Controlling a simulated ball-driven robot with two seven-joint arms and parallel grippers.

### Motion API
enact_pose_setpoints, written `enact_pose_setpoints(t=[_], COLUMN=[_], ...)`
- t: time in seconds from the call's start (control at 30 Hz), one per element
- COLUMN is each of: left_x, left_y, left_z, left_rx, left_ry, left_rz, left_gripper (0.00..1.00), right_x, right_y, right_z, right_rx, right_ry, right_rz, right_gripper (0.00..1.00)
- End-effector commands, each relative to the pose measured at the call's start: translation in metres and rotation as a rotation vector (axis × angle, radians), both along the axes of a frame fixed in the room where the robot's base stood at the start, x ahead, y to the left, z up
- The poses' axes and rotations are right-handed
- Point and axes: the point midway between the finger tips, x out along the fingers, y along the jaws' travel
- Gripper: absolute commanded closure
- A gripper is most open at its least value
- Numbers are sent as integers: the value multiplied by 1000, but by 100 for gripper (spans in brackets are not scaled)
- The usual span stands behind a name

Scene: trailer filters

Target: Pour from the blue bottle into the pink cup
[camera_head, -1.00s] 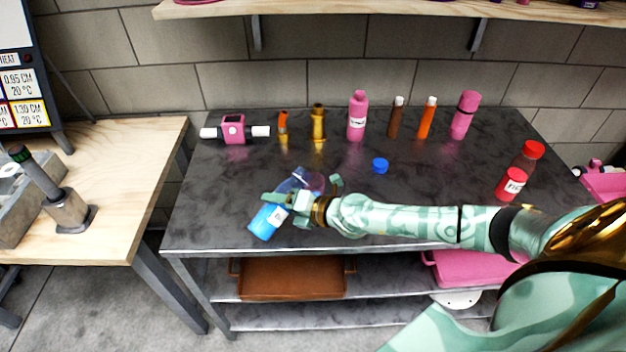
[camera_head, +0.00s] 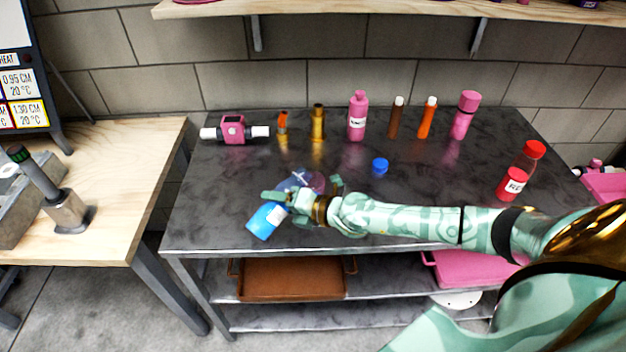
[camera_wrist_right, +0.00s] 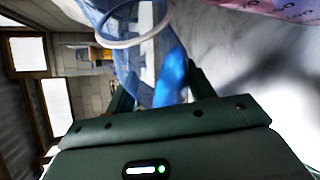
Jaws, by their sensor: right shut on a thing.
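The blue bottle (camera_head: 265,221) is tilted over the metal table, its blue lower part towards the lower left and its clear part towards the upper right. My right gripper (camera_head: 284,202) is shut on it. The bottle also shows between the fingers in the wrist view (camera_wrist_right: 172,76), with a clear ring above. The see-through pink cup (camera_head: 318,182) is just behind the gripper, beside the bottle's clear end and partly hidden. Pink shows at the wrist view's top right (camera_wrist_right: 288,8), probably the cup. I cannot tell whether liquid flows. My left gripper is not in view.
A blue cap (camera_head: 380,166) lies right of the cup. Several bottles and vials, including a pink bottle (camera_head: 357,118), stand along the back. A red-capped bottle (camera_head: 522,170) stands at the right. The table's middle right is clear.

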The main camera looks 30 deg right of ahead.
Motion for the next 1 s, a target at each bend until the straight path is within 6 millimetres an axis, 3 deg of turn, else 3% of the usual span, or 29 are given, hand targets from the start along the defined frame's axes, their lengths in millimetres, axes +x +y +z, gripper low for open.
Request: enact_pose_setpoints(t=[1.0], left_x=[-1], left_y=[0], left_z=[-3], left_rx=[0], left_ry=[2], left_rz=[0], left_gripper=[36], right_x=[0], right_y=[1], right_z=[6], right_rx=[60], right_ry=[12], right_rz=[0], right_gripper=[78])
